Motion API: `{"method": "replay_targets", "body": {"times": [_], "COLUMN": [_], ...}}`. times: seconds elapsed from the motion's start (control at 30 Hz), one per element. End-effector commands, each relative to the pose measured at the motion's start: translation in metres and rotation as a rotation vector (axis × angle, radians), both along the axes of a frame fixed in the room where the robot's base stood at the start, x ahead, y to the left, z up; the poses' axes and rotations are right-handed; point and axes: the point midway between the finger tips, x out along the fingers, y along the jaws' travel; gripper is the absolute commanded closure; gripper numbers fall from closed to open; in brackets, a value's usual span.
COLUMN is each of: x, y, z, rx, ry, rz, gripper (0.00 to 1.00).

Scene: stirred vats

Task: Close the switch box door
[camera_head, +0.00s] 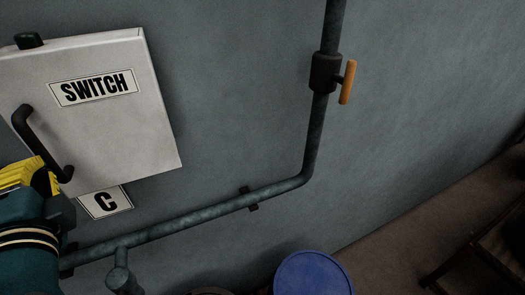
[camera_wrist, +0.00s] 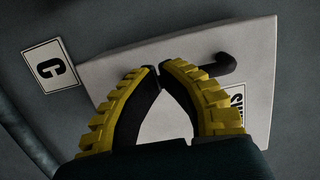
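The switch box door (camera_head: 120,125) is a pale grey panel on the wall at the upper left of the head view, with a "SWITCH" label (camera_head: 93,88). I cannot tell whether a gap is left behind it. Its black bar handle (camera_head: 37,140) is on the door's left side. My gripper (camera_head: 50,183) has yellow fingers near the handle's lower end. In the wrist view, the fingertips (camera_wrist: 160,68) are together in front of the door (camera_wrist: 120,65), with nothing seen between them. The handle (camera_wrist: 222,66) shows beyond the right finger, and contact is unclear.
A "C" plate (camera_head: 105,203) is on the wall below the box. A pipe (camera_head: 200,217) runs below it and up to a valve with an orange lever (camera_head: 347,82). A blue drum (camera_head: 313,275) stands at the bottom. The wall between door and vertical pipe is clear.

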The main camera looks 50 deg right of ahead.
Motion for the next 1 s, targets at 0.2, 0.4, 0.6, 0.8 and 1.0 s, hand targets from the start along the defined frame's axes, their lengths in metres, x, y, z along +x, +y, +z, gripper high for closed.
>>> {"method": "replay_targets", "body": {"times": [0.2, 0.4, 0.6, 0.8, 1.0], "x": [-0.014, -0.039, -0.048, -0.052, -0.037], "y": [0.007, 0.044, 0.092, 0.113, 0.060], "z": [-0.004, -0.005, -0.003, 0.000, -0.001], "rx": [0.001, 0.001, 0.000, 0.000, -0.020], "ry": [-0.003, -0.001, -0.001, 0.000, 0.037], "rz": [-0.001, -0.004, -0.005, -0.009, -0.108], "gripper": [1.00, 1.00, 1.00, 1.00, 1.00]}}
